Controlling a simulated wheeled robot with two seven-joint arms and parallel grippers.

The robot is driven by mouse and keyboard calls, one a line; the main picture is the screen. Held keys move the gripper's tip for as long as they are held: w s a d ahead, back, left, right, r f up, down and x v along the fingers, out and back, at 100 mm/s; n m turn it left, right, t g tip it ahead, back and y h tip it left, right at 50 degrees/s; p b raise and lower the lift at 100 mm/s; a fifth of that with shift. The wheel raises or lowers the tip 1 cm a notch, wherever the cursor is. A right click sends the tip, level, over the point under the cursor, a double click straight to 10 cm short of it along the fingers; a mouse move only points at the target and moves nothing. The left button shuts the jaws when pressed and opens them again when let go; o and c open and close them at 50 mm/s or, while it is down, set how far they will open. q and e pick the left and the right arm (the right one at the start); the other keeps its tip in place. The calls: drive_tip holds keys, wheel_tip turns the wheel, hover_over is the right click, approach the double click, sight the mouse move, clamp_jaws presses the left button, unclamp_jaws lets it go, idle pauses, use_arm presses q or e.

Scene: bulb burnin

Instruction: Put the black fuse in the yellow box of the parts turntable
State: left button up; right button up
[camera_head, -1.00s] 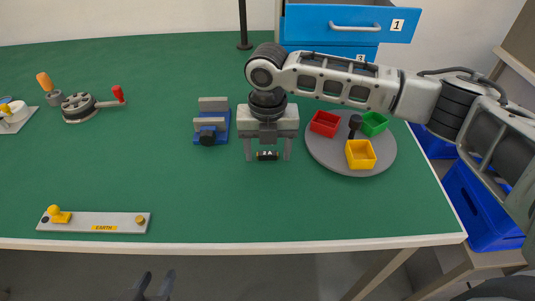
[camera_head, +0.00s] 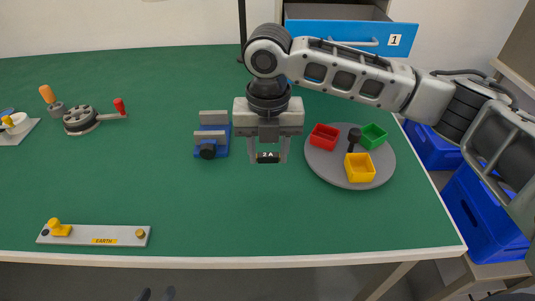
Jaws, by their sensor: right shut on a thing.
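The black fuse (camera_head: 268,157), marked "2 A", is between the fingertips of my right gripper (camera_head: 268,160). The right gripper is shut on it and points down over the green table, left of the turntable. I cannot tell whether the fuse is off the table. The grey round parts turntable (camera_head: 328,172) carries a yellow box (camera_head: 360,167) at its front, a red box (camera_head: 324,137) at its left and a green box (camera_head: 373,136) at the back right. A black knob (camera_head: 353,140) stands in its middle. My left gripper (camera_head: 156,294) shows only as dark tips at the bottom edge, below the table's front edge.
A blue vise (camera_head: 211,136) stands just left of my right gripper. A crank device (camera_head: 83,118) and an orange-handled tool (camera_head: 48,97) are at the far left. The EARTH bar (camera_head: 95,235) lies at front left. An open blue drawer (camera_head: 350,31) is behind. The front middle is clear.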

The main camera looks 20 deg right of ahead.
drive_tip(key=s+a+r, duration=0.3)
drive_tip(key=s+r, duration=0.4)
drive_tip(key=s, duration=0.4)
drive_tip(key=w+d+f+m, duration=0.1)
drive_tip(key=d+f+m, duration=0.1)
drive_tip(key=m, duration=0.9)
drive_tip(key=w+d+f+m, duration=0.2)
drive_tip(key=d+m, duration=0.2)
drive_tip(key=m, duration=0.7)
drive_tip(key=w+d+f+m+p, duration=0.1)
drive_tip(key=w+d+f+m, duration=0.1)
drive_tip(key=m, duration=0.8)
drive_tip(key=shift+w+d+f+m, duration=0.25)
drive_tip(key=shift+d+m, duration=0.15)
drive_tip(key=shift+d, duration=0.05)
drive_tip(key=shift+w, duration=0.1)
